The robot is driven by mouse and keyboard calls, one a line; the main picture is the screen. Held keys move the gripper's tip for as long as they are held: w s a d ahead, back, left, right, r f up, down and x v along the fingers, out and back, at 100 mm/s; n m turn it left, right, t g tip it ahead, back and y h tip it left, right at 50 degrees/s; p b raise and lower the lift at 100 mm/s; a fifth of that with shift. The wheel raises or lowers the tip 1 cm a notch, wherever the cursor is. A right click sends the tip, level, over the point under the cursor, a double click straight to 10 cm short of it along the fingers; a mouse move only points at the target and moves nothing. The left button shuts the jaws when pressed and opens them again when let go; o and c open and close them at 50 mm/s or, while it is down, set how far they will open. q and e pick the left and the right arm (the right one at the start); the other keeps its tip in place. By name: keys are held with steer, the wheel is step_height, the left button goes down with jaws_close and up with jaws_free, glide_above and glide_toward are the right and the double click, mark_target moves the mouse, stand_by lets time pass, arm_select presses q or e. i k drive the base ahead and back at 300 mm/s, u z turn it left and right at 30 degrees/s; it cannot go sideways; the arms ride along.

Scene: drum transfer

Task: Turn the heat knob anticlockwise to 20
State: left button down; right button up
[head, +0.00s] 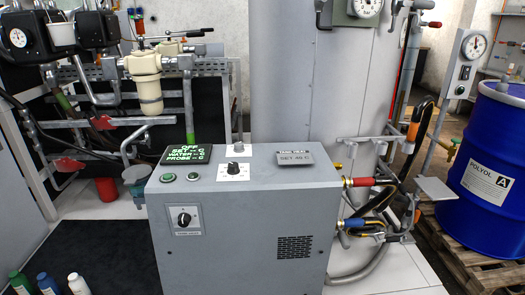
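A black knob (235,167) sits on a white dial plate on the top of a grey cabinet (260,200). This looks like the heat knob; its scale marks are too small to read. A dark display (186,154) with green text reads OFF, then SET, WATER and PROBE with dashes before C. A small grey plate (296,158) on the top right carries a "SET" line, perhaps 40 C. Neither of my grippers shows.
Hoses with red and blue fittings (365,182) leave the cabinet's right side. A blue drum (490,150) stands on a wooden pallet at the right. Several bottles (78,284) stand at the lower left. The space above the cabinet's front top looks clear.

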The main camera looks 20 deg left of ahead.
mark_target(233, 168)
steer(key=u, duration=0.45)
steer(key=i, duration=0.7)
steer(key=u, duration=0.7)
